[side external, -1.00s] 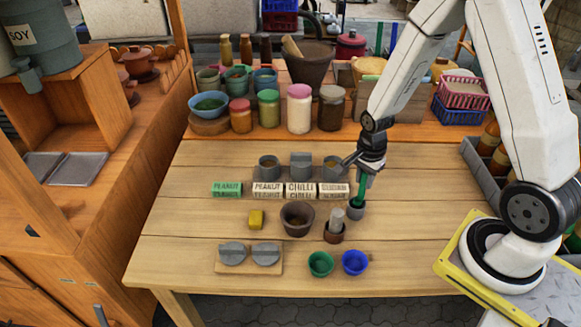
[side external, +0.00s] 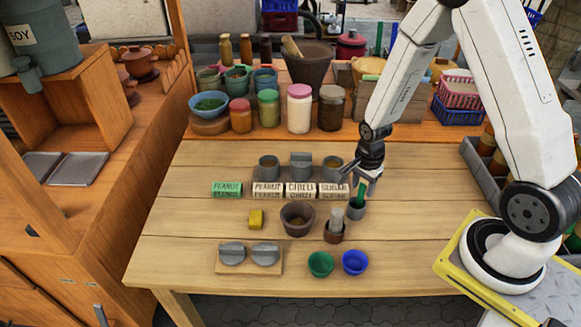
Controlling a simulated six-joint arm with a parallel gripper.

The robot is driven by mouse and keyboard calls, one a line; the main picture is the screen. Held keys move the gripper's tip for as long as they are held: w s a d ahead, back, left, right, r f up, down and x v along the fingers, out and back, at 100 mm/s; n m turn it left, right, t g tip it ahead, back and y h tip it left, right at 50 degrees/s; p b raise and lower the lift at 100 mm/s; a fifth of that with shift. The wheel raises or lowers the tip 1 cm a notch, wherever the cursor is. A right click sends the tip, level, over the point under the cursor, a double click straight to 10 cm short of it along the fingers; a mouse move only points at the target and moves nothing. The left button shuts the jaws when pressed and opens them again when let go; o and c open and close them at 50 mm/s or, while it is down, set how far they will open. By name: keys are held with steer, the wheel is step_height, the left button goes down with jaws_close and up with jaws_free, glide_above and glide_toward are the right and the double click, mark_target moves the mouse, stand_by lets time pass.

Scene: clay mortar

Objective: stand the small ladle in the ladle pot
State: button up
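The small green ladle (side external: 362,194) stands in the small grey ladle pot (side external: 356,212), at the right of the table in the side external view. Its green handle sticks up from the pot and leans slightly; its lower end is hidden inside. My gripper (side external: 365,184) is just above the pot, around the top of the green handle. Its fingers look spread, with the handle between or just below them. Whether a finger still touches the handle is too small to tell.
Left of the pot are a brown cup with a pale pestle-like piece (side external: 335,228) and a clay mortar (side external: 297,218). Labelled blocks (side external: 300,190) stand behind. Green (side external: 320,264) and blue (side external: 355,262) bowls sit in front. The table's front right is clear.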

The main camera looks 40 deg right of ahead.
steer(key=shift+o, duration=0.7)
steer(key=shift+r, duration=0.15)
steer(key=shift+r, duration=3.8)
steer(key=shift+a, duration=0.1)
steer(key=s+a+r+n+t, duration=0.2)
steer(key=a+n, duration=0.7)
steer(key=n, duration=0.9)
step_height(320, 180, up, 5)
steer(key=shift+s+f+t, duration=0.15)
steer(key=shift+s+t, duration=0.15)
steer(key=shift+s, duration=0.9)
